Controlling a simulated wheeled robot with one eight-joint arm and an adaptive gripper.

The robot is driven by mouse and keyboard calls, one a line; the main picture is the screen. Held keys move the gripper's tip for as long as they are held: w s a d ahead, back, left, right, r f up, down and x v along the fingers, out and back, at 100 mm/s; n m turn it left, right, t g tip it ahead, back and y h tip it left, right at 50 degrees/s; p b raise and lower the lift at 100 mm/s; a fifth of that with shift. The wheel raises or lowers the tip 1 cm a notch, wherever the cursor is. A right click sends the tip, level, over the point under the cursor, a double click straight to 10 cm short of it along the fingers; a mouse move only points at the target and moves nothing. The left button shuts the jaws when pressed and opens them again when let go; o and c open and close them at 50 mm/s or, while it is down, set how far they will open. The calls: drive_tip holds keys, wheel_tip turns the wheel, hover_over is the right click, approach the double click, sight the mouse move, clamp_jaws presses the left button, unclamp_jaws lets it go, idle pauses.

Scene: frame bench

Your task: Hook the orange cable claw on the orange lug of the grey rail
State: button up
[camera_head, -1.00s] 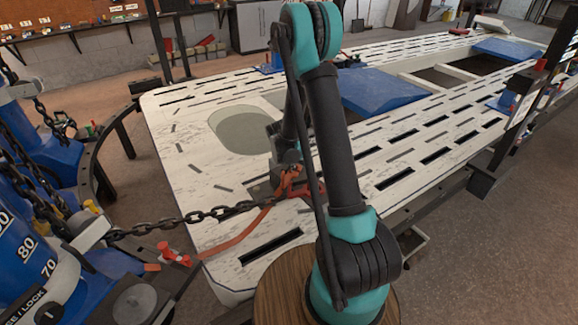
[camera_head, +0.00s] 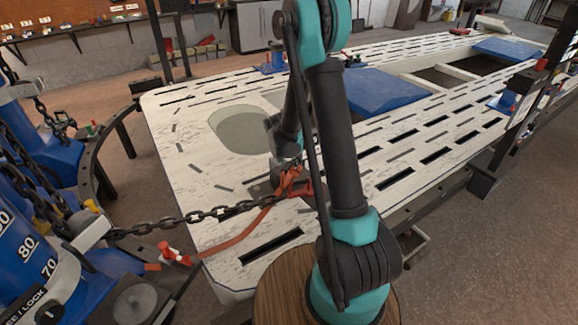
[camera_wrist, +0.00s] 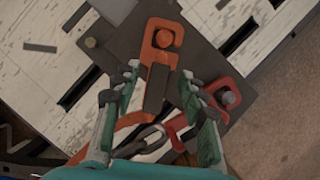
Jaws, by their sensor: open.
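The orange cable claw (camera_wrist: 154,88) lies between my fingers in the wrist view, its hooked end pointing away from me. The hook curves around the round orange-brown lug (camera_wrist: 163,39) on the grey rail plate (camera_wrist: 118,35). Whether it is fully seated in depth I cannot tell. My gripper (camera_wrist: 155,86) is open, with one finger on each side of the claw's dark middle part and gaps between. In the head view the claw (camera_head: 290,178) shows below my gripper, partly hidden by my arm.
A red claw (camera_wrist: 224,92) sits around a grey lug just right of my right finger. A dark chain (camera_head: 190,217) runs taut from the blue tower (camera_head: 30,255) to the claw area. An orange strap (camera_head: 235,240) lies on the white bench (camera_head: 190,190).

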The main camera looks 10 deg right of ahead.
drive_tip(key=v, duration=0.8)
drive_tip(key=shift+s+r, duration=0.1)
drive_tip(key=shift+r, duration=0.1)
drive_tip(key=shift+s+d+r+m, duration=0.2)
drive_tip(key=shift+s+r+m, duration=0.05)
drive_tip(key=shift+s+m, duration=0.15)
drive_tip(key=s+d+r+m+y, duration=0.1)
drive_tip(key=s+d+m, duration=0.1)
drive_tip(key=s+m, duration=1.1)
drive_tip(key=s+d+r+m+y, duration=0.1)
drive_tip(key=s+d+r+m, duration=0.1)
drive_tip(key=s+m, duration=1.2)
drive_tip(key=shift+d+m+y, duration=0.3)
drive_tip(key=shift+d+m, duration=0.25)
drive_tip(key=shift+m, duration=0.25)
